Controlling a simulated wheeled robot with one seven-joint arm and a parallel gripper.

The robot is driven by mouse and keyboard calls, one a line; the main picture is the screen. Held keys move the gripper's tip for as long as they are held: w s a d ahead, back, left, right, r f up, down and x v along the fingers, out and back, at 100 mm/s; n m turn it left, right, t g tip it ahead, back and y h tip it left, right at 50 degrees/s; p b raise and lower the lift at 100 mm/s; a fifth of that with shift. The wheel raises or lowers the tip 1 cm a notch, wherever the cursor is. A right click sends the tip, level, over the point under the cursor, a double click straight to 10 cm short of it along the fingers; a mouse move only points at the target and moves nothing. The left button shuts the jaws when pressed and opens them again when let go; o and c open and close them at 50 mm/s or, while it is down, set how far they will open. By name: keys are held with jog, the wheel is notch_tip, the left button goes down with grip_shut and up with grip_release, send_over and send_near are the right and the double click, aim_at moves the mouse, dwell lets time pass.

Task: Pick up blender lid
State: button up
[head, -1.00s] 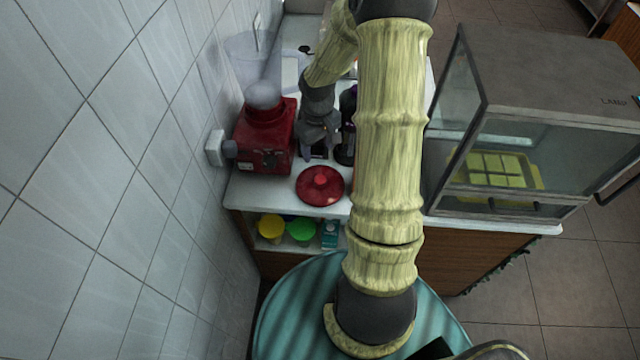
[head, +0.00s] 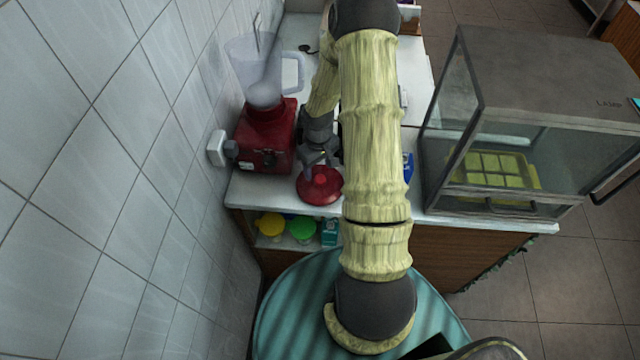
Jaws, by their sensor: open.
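The blender lid (head: 320,190) is a round red disc with a raised knob, lying flat near the front edge of the white counter. My gripper (head: 318,160) is open, low above the back of the lid, with its fingers at the knob. The knob is partly hidden by the fingers, and I cannot tell whether they touch it. The red blender (head: 265,140) with its clear jug (head: 252,68) stands behind and left of the lid, against the tiled wall.
A glass display case (head: 530,120) with a yellow tray (head: 495,170) stands right on the counter (head: 245,190). A yellow cup (head: 270,225), a green cup (head: 302,229) and a teal carton (head: 329,232) sit on the shelf below. A teal round surface (head: 290,310) is in front.

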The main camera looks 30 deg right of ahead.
aim_at(320, 178)
jog(key=shift+d+f+p, duration=0.2)
jog(key=shift+f+p, duration=0.75)
jog(key=shift+f, duration=1.55)
jog(key=c, duration=1.1)
